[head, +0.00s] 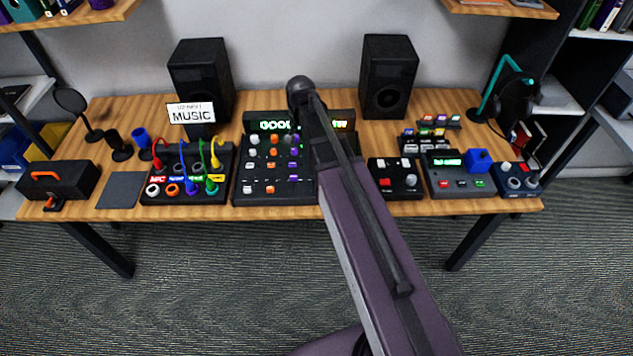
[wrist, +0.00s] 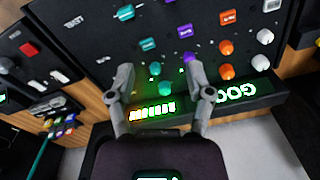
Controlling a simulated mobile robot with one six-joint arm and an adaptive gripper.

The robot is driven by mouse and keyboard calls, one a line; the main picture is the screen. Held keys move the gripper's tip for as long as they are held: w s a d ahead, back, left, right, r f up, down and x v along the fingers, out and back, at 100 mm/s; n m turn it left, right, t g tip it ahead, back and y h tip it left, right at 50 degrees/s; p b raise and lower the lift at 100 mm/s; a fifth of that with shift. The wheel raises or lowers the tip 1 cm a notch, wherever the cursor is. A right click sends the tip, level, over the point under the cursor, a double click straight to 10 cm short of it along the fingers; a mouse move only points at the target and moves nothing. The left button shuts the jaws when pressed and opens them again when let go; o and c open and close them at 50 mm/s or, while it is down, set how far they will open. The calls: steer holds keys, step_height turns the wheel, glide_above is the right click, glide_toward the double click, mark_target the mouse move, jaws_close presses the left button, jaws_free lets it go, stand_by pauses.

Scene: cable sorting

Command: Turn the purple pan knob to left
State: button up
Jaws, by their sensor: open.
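The mixer panel (head: 243,185) sits mid-table, with white, orange and purple control columns. Purple controls (head: 294,152) show just left of my arm in the head view. In the wrist view, turned about upside down, a purple knob (wrist: 188,57) stands right by the tip of my right-hand finger, which partly covers that area; I cannot tell if they touch. My gripper (wrist: 159,72) is open above the panel, with teal knobs (wrist: 155,68) between its fingers. No pan label is readable. My arm hides the gripper and the panel's right part in the head view.
A lit green display (wrist: 236,93) runs along the panel's back edge. Orange knobs (wrist: 226,47) stand close beside the purple column. A cable box (head: 145,192) is left of the mixer, and a red-button box (head: 402,193) is right. Two black speakers (head: 203,75) stand behind.

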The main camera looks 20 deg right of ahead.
steer(key=s+n, duration=0.6)
steer(key=s, duration=1)
steer(key=shift+f, duration=0.2)
steer(key=shift+s+a, duration=0.1)
steer(key=shift+s, duration=0.05)
stand_by(0.9)
